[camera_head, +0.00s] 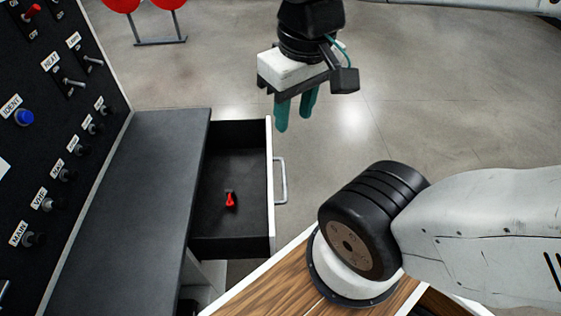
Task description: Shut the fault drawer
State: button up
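The fault drawer (236,231) is pulled out to the right from under the dark desktop. Its inside is black, and its white front panel (270,190) has a silver bar handle (282,181) on the outer side. A small red-tipped piece (231,201) lies on the drawer floor. My gripper (296,112) hangs above and beyond the far end of the drawer, apart from it, with its green fingers pointing down.
A dark desktop (135,200) and a black panel with labelled switches and knobs (50,150) stand at the left. A wooden surface (275,285) bears my arm's base at the bottom. Red round seats (160,3) are at the top left. Open grey floor lies to the right of the drawer.

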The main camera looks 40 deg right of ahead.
aim_at(237, 155)
jog(key=k, duration=0.9)
jog(key=z, duration=1.35)
jog(key=i, duration=1.1)
jog(key=u, duration=1.65)
